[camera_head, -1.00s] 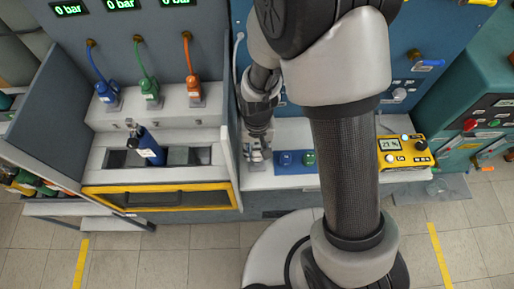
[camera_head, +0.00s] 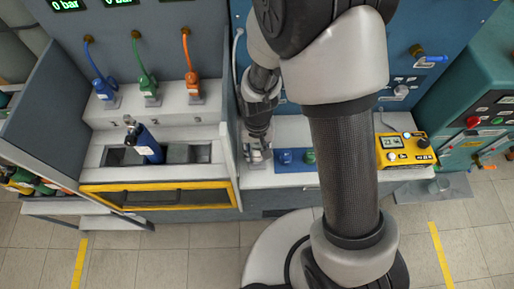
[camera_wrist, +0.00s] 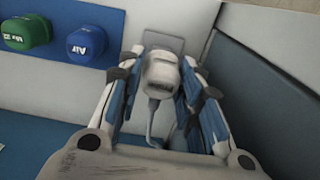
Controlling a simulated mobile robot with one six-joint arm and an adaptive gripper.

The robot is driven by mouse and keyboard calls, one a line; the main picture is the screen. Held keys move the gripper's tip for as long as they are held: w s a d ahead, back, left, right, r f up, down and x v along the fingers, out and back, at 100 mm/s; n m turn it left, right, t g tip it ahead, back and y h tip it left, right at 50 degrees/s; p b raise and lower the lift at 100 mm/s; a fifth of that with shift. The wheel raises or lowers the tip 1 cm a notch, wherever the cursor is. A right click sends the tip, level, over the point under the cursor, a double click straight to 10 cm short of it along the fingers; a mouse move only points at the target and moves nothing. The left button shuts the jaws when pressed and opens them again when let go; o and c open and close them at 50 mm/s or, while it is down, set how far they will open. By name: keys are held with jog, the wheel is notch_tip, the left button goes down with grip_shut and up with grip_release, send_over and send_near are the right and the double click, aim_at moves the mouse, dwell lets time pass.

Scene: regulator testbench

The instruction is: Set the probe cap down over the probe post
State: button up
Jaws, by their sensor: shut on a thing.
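The probe cap (camera_wrist: 161,72) is a pale grey-white rounded piece, seen from above in the wrist view. My gripper (camera_wrist: 160,85) is shut on it, with blue-padded fingers on both sides. A thin pale cable shows below the cap between the fingers. A grey plate (camera_wrist: 164,44) shows just behind the cap. The probe post itself is hidden, and I cannot tell whether the cap touches it. In the head view my gripper (camera_head: 257,152) points down over the white bench, left of the blue and green caps.
A blue cap (camera_wrist: 86,43) and a green cap (camera_wrist: 27,32) sit on a blue block beside my gripper. A grey side wall (camera_wrist: 275,75) stands close on the other side. A yellow meter (camera_head: 405,149) and a dark blue cylinder (camera_head: 146,145) stand farther off.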

jog(key=shift+f+b, duration=0.75)
jog(key=shift+f, duration=0.25)
jog(key=o, duration=1.2)
jog(key=shift+o, duration=0.2)
jog(key=shift+r, duration=0.1)
notch_tip(320, 180, up, 12)
jog(key=shift+f, duration=0.1)
